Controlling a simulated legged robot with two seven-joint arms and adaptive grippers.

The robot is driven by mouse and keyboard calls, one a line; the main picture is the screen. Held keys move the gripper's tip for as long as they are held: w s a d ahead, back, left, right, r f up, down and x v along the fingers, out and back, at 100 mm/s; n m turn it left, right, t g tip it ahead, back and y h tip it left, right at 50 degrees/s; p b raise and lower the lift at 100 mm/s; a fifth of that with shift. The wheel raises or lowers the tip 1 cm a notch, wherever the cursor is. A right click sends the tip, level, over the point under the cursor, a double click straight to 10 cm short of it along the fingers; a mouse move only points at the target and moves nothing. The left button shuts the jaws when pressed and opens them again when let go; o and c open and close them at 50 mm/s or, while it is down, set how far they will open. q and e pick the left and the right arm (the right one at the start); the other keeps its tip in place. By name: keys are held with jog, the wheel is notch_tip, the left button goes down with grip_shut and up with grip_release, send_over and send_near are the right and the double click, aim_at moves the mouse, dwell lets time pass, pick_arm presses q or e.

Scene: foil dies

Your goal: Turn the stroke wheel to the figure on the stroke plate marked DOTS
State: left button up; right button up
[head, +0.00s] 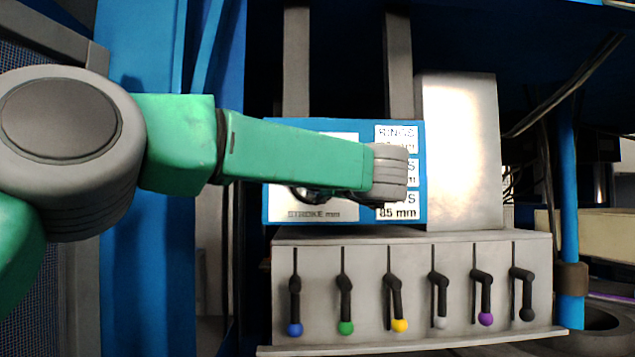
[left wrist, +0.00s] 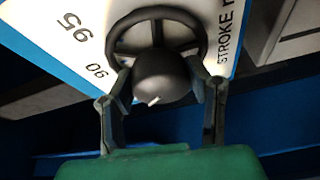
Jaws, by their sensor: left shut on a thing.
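The stroke wheel (left wrist: 160,68) is a dark wheel with a spoked rim and a rounded hub in the left wrist view. A short white mark shows on the hub's lower side. My left gripper (left wrist: 166,86) has a finger on each side of the hub and is shut on the wheel. The scale (left wrist: 75,22) behind it shows 95, 90 and STROKE. In the head view my left arm covers most of the wheel and scale. The stroke plates (head: 398,213) show RINGS on top and 85 mm at the bottom; the lower names are partly hidden, ending in S. My right gripper is out of view.
Below the blue panel (head: 269,215) is a grey box (head: 318,260) with several levers tipped with coloured knobs. A bare metal plate (head: 462,150) stands right of the panel. A blue post (head: 568,180) is farther right.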

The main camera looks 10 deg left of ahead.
pick_arm(q)
jog(key=shift+d+f+n, duration=0.15)
jog(key=shift+f+n, duration=0.25)
jog(key=shift+n, duration=0.1)
jog(key=shift+g, duration=0.3)
jog(key=o, duration=1.2)
jog(key=shift+c, duration=0.2)
jog(key=shift+w+r, duration=0.1)
jog(key=shift+r, duration=0.05)
jog(key=v, duration=1.2)
